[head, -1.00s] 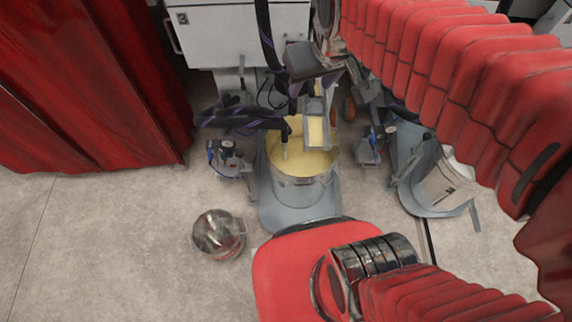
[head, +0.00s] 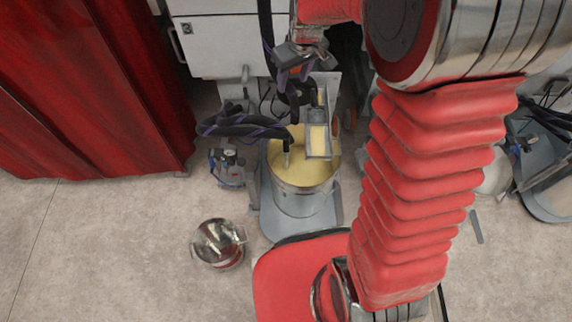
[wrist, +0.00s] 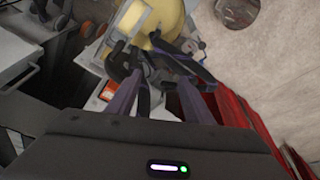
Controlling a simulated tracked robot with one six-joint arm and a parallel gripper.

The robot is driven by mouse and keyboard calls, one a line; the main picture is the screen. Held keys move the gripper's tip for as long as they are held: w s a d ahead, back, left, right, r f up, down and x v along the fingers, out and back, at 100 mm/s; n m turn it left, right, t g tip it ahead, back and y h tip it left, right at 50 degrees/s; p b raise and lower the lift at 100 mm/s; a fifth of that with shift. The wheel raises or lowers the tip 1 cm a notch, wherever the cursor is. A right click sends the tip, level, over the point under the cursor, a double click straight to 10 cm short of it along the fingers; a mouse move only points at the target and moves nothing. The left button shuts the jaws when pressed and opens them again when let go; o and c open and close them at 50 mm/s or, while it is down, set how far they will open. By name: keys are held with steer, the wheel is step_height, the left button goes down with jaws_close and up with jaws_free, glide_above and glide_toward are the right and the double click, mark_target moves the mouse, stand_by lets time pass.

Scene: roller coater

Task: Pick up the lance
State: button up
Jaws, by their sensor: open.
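My gripper (head: 297,90) is open above the far side of the bucket, close to the hoses and apart from the lance tube. In the wrist view my gripper (wrist: 160,75) has its dark purplish fingers spread over dark hose loops. The bucket's yellow liquid (wrist: 170,16) shows beyond them. I cannot pick out the lance clearly there.
A grey trough (head: 318,158) stands over the bucket's right side. A white cabinet (head: 220,42) is behind. An empty metal pail (head: 218,243) stands on the floor at left. A red curtain (head: 90,90) hangs at far left. Floor between curtain and pail is clear.

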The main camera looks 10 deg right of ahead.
steer(key=w+f+n+g, duration=0.1)
steer(key=w+f, duration=0.3)
steer(key=f, duration=0.4)
steer(key=w+f+n, duration=0.1)
steer(key=w+f, duration=0.2)
steer(key=f, duration=0.4)
glide_above(288, 136)
steer(key=shift+n+g, duration=0.4)
step_height(288, 136, down, 15)
steer(key=shift+d+r, duration=0.1)
steer(key=shift+f, duration=0.3)
step_height(288, 136, down, 9)
steer(key=shift+r, duration=0.15)
steer(key=shift+w+f, duration=0.1)
steer(key=shift+f, duration=0.35)
steer(key=shift+w+a+f, duration=0.1)
steer(key=shift+w+f, duration=0.05)
steer(key=shift+f, duration=0.8)
steer(key=shift+w+a+f, duration=0.1)
steer(key=shift+a+f, duration=0.05)
steer(key=shift+f, duration=0.85)
steer(key=shift+w+a+f, duration=0.1)
steer(key=shift+w+f, duration=0.05)
steer(key=shift+f, duration=0.8)
